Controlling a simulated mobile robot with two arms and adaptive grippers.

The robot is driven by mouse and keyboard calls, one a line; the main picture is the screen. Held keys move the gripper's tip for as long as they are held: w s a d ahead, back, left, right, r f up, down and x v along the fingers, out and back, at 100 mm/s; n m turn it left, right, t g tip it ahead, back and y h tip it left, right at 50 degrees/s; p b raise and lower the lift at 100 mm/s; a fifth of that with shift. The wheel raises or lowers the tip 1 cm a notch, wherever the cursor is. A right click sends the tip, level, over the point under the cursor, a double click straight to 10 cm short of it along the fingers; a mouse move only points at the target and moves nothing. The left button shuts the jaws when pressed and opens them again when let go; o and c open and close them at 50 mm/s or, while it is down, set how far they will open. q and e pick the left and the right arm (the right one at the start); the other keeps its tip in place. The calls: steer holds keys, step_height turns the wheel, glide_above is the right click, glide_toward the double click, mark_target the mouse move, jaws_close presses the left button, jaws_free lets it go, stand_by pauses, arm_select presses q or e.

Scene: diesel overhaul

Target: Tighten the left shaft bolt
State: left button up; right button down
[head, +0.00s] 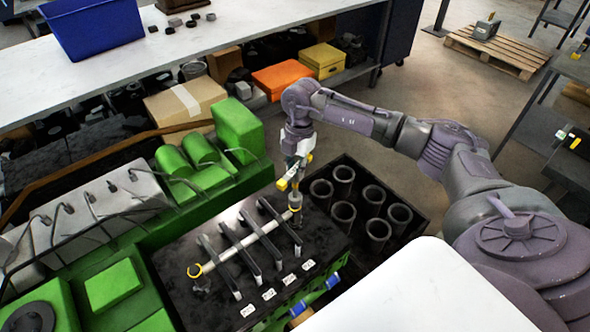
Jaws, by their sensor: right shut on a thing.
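The green diesel engine has a dark deck (215,300) with a pale rocker shaft (246,242) lying diagonally across several dark rocker arms. My right gripper (293,184) is above this right end, pointing down. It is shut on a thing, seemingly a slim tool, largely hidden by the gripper. Whether the tool touches the right end is unclear. My left gripper is out of view.
A black tray (412,192) with several dark cylinder sleeves stands right of the engine. A white bench (225,28) with a blue bin (95,30) runs behind, boxes below. A white surface (410,290) fills the near right. Open floor lies beyond my right arm.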

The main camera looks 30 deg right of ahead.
steer(key=n, duration=0.2)
steer(key=n+b, duration=0.1)
steer(key=n, duration=0.1)
steer(key=shift+w+f+g+b, duration=0.15)
steer(key=shift+g+b, duration=0.15)
steer(key=n+b, duration=0.1)
steer(key=n, duration=0.3)
steer(key=shift+n+h+b, duration=0.3)
steer(key=shift+h, duration=0.1)
steer(key=n+b, duration=0.1)
steer(key=n, duration=0.2)
steer(key=n+b, duration=0.2)
steer(key=n, duration=0.2)
steer(key=shift+n+h, duration=0.4)
steer(key=n+b, duration=0.1)
steer(key=n, duration=0.3)
steer(key=shift+n+h, duration=0.3)
steer(key=n+b, duration=0.2)
steer(key=n, duration=0.2)
steer(key=n+b, duration=0.1)
steer(key=n, duration=0.2)
steer(key=n+b, duration=0.1)
steer(key=n, duration=0.1)
steer(key=shift+n+t+h, duration=0.3)
steer(key=shift+n+t, duration=0.1)
steer(key=shift+n, duration=1.1)
